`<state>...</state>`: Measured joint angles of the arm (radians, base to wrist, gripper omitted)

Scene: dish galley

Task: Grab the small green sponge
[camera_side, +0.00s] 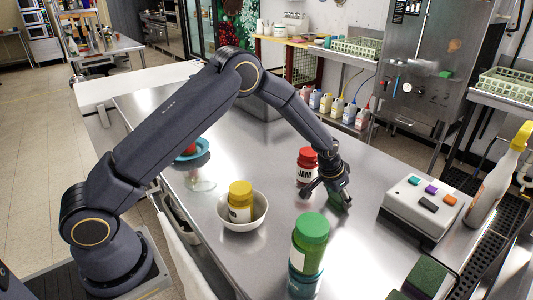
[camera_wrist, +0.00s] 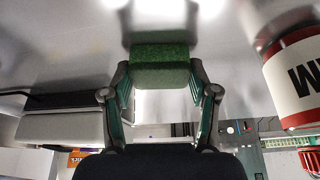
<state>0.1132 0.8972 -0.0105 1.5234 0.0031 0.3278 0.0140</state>
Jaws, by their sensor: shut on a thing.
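The small green sponge (camera_wrist: 160,65) sits between my gripper's two fingers in the wrist view, and the fingers press on its sides. In the side view my gripper (camera_side: 338,197) is low over the steel counter, just right of the red-lidded jam jar. The sponge (camera_side: 346,203) shows there only in part, partly hidden by the fingers. It is at or very near the counter surface; I cannot tell whether it touches.
A red-lidded jam jar (camera_side: 306,167) stands close by. A yellow-lidded jar (camera_side: 240,202) sits in a white bowl (camera_side: 258,219). A green-lidded jar (camera_side: 310,240) stands in front. A button box (camera_side: 427,206), a spray bottle (camera_side: 497,178) and a larger green sponge (camera_side: 427,277) are to the right.

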